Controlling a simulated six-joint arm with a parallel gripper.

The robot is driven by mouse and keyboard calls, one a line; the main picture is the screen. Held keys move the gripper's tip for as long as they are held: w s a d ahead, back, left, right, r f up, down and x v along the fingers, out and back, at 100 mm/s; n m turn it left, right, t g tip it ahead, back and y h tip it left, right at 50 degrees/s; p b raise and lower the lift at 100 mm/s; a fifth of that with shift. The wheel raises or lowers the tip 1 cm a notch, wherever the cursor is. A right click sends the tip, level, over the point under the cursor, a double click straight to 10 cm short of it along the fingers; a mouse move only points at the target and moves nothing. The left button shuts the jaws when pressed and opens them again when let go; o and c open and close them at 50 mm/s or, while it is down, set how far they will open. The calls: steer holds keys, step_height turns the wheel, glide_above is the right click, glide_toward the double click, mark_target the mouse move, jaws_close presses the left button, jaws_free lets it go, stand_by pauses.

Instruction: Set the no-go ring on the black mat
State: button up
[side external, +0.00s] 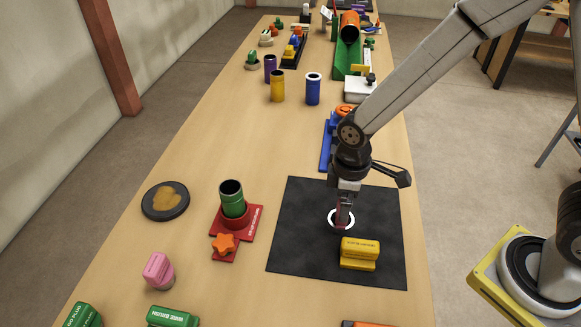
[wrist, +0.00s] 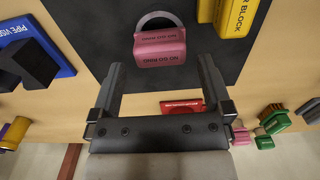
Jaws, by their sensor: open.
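The no-go ring is a pale ring with a pink-red handle lettered "NO GO RING". In the side view the ring (side external: 332,222) appears to lie on the black mat (side external: 300,246), with my gripper (side external: 343,207) directly over it, hiding part of it and most of the handle. In the wrist view the handle (wrist: 160,47) sits in front of my open gripper (wrist: 160,70), centred between the fingertips and apart from both. The ring arc shows beyond the handle, against the mat (wrist: 98,22).
A yellow block (side external: 359,249) stands on the mat near the ring. A blue stand (side external: 326,146) is just behind the mat. A green pipe (side external: 232,199) on a red stand is to the left. The mat's left part is clear.

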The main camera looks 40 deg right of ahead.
step_height(320, 180, up, 9)
stand_by(0.6)
stand_by(0.4)
steer(key=s+d+f+m+t, duration=0.2)
steer(key=s+d+m, duration=0.3)
steer(key=d+m, duration=0.4)
steer(key=shift+d+f+t, duration=0.3)
steer(key=shift+d+f, duration=0.35)
steer(key=shift+d, duration=0.35)
stand_by(0.4)
